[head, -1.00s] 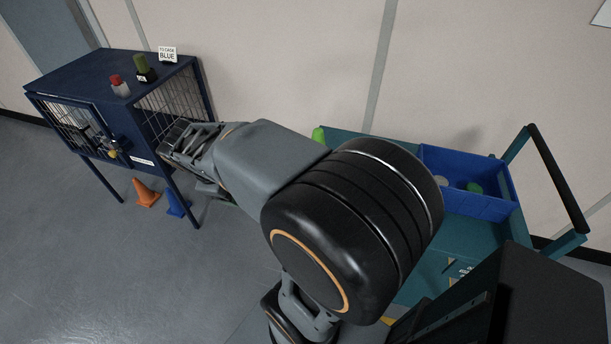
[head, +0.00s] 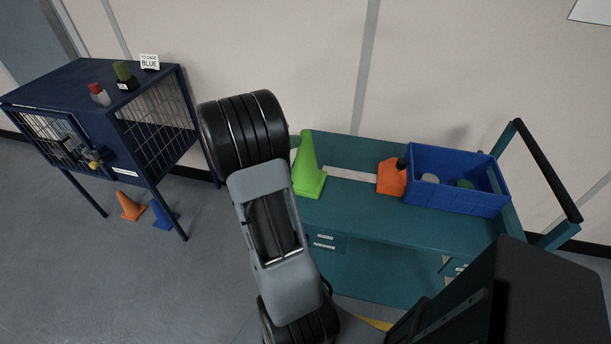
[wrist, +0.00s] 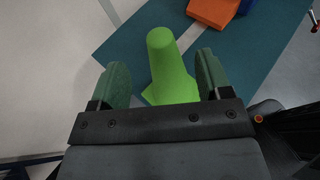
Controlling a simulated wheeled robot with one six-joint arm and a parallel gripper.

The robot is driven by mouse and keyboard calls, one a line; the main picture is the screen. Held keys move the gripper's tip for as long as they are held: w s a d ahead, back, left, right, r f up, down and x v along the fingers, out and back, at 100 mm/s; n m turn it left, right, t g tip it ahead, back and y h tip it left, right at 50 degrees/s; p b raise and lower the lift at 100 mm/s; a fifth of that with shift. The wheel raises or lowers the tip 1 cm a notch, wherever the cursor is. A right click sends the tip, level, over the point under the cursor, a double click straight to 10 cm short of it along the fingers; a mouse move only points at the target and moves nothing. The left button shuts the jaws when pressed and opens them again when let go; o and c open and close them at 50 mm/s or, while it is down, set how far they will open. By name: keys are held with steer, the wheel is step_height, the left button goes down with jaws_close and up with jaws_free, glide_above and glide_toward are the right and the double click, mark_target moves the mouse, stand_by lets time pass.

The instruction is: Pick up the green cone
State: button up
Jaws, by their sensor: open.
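The green cone (head: 308,167) stands upright on the left part of the teal cart's top (head: 372,214) in the head view. In the wrist view the green cone (wrist: 170,68) lies between the two fingers of my gripper (wrist: 164,80), its tip pointing up the picture and its base partly hidden behind the gripper's bar. The fingers are apart, with a visible gap on each side of the cone near its tip. In the head view my arm stands just left of the cone, and my gripper is hidden there.
A blue bin (head: 457,181) with items stands on the cart's right part, an orange object (head: 391,177) beside it. A dark blue cage (head: 105,125) stands at left, with small orange (head: 131,205) and blue (head: 163,213) cones beneath. A black box (head: 515,300) is at front right.

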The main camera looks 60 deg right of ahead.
mark_target(306, 131)
steer(key=shift+x, duration=3.25)
steer(key=shift+c, duration=0.4)
jaws_close()
